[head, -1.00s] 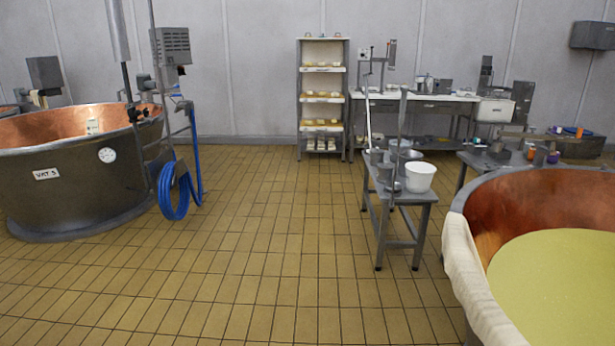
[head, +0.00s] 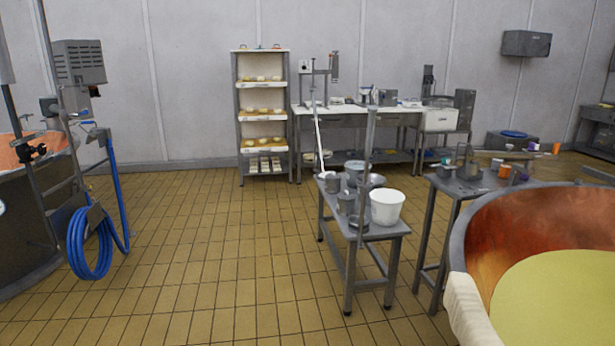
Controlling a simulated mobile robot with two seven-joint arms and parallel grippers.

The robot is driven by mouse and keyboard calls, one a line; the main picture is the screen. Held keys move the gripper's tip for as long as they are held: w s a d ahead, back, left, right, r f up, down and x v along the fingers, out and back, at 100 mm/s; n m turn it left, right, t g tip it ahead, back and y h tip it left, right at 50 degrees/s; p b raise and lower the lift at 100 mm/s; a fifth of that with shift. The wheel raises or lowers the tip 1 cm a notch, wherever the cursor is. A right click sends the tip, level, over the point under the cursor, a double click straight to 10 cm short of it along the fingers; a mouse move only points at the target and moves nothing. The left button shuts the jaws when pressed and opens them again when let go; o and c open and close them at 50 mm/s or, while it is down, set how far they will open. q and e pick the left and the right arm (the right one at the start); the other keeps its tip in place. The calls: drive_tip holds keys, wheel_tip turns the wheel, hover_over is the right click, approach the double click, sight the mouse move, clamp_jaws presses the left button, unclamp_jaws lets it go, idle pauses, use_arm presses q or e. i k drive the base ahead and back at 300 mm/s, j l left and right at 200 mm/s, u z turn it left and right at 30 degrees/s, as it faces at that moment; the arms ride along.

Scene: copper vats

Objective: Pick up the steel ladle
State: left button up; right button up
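A small grey table (head: 378,234) stands in the middle of the floor, left of the near vat. On it are grey metal pots (head: 347,201) and a white bucket (head: 387,207). A thin pale long-handled tool (head: 318,142) leans up from its far left end. A grey upright pole (head: 366,160) rises beside the bucket. I cannot tell which of these, if any, is the steel ladle. Neither of my grippers shows.
A copper vat of yellow-green liquid (head: 560,300) fills the lower right, with a cloth (head: 472,312) over its rim. A second table (head: 440,187) stands behind. A blue hose (head: 90,243) hangs at left. Tiled floor (head: 210,255) is clear between.

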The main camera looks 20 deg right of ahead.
sight(355, 220)
drive_tip(key=i+z, duration=0.2)
drive_tip(key=i, duration=0.95)
drive_tip(key=i+l, duration=0.15)
drive_tip(key=i, duration=0.35)
drive_tip(key=i+l, duration=0.15)
drive_tip(key=i, duration=0.4)
drive_tip(key=i+l, duration=0.5)
drive_tip(key=l, duration=0.2)
